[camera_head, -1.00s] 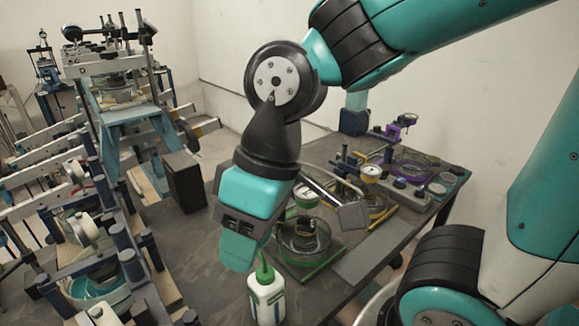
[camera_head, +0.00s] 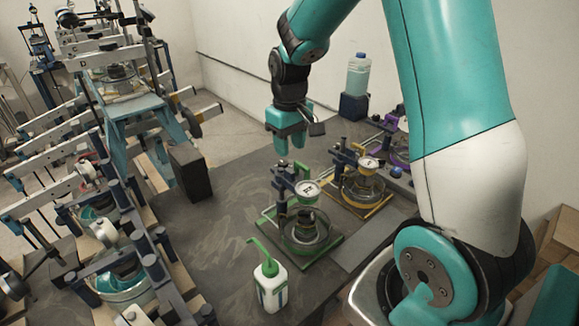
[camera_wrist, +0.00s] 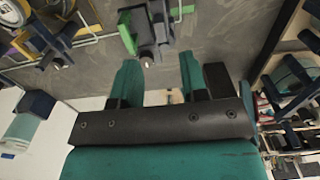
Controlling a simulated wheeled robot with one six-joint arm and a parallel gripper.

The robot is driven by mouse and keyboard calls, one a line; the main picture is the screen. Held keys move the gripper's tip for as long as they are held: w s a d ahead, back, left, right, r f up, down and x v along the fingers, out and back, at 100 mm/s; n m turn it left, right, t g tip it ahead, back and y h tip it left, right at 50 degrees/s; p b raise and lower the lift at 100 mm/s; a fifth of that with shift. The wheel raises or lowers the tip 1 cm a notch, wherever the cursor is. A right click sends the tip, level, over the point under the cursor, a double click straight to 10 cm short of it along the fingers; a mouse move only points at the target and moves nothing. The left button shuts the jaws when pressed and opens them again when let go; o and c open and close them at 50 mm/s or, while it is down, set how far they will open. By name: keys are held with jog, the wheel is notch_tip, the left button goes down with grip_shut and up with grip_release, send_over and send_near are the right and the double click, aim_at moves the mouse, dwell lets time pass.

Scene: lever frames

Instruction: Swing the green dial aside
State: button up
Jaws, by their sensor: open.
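The green dial (camera_head: 307,189) is a small round gauge with a pale face, on a dark blue post. It hangs above a glass dish (camera_head: 309,232) on a green-edged base (camera_head: 325,250) in the middle of the table. My gripper (camera_head: 290,143) points down, up and behind the dial in the head view, apart from it. In the wrist view its two teal fingers (camera_wrist: 160,82) are spread with nothing between them. A green part (camera_wrist: 127,38) and a dark post show just beyond the left finger there. The dial face is not clear in that view.
A similar yellow dial (camera_head: 369,163) stands close at the right, with purple fittings (camera_head: 393,118) beyond. A white bottle with a green spout (camera_head: 270,285) stands in front. A dark box (camera_head: 190,174) is at the left. The table (camera_head: 225,215) is clear left of the dial.

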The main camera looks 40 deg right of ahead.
aim_at(290, 170)
notch_tip(290, 170, down, 8)
jog(key=shift+f+p, duration=0.1)
jog(key=shift+p, duration=0.65)
jog(key=shift+c, duration=0.4)
grip_shut()
